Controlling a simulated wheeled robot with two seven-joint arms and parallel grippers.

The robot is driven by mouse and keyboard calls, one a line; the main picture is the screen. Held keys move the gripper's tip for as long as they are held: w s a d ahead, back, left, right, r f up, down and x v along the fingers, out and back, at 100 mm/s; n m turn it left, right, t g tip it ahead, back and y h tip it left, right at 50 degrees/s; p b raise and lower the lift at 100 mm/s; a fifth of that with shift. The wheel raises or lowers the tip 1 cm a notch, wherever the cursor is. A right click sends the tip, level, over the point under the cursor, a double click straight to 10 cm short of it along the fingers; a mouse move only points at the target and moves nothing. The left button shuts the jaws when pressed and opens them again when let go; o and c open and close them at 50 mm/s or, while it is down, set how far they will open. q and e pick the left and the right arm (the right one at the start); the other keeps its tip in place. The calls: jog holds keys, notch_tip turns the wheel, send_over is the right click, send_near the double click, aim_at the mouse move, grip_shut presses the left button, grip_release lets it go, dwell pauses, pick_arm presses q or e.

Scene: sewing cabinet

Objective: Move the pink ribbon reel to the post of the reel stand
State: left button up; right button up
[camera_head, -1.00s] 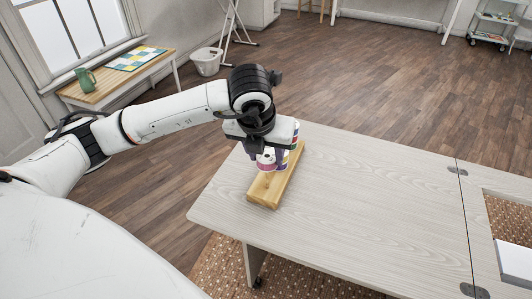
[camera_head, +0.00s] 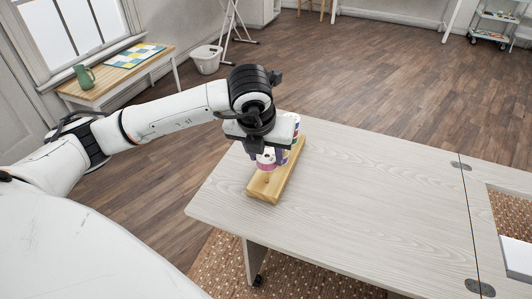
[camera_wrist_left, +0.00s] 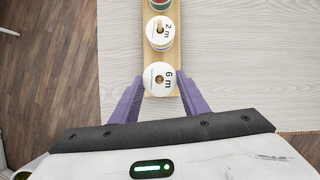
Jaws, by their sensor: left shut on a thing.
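My left gripper (camera_head: 268,158) is over the left end of the table, with its fingers pointing down. In the left wrist view its purple fingers (camera_wrist_left: 161,84) are closed on the sides of a white-faced reel marked "6 m". This is the pink ribbon reel (camera_head: 266,166), whose pink side shows in the head view; its face also shows in the left wrist view (camera_wrist_left: 160,72). It is at the near end of the wooden reel stand (camera_head: 263,190). Whether a post passes through its hole is not clear. My right gripper is out of view.
A reel marked "2 m" (camera_wrist_left: 162,31) sits on the stand just beyond the held one, with a green and red reel (camera_wrist_left: 159,4) farther along. The pale table (camera_head: 350,200) is clear right of the stand. Its left edge is close by.

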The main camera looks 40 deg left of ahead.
pick_arm(q)
jog(key=o, duration=1.1)
jog(key=shift+o, duration=0.2)
jog(key=v, duration=1)
jog(key=shift+r, duration=0.2)
jog(key=shift+s+f, duration=0.1)
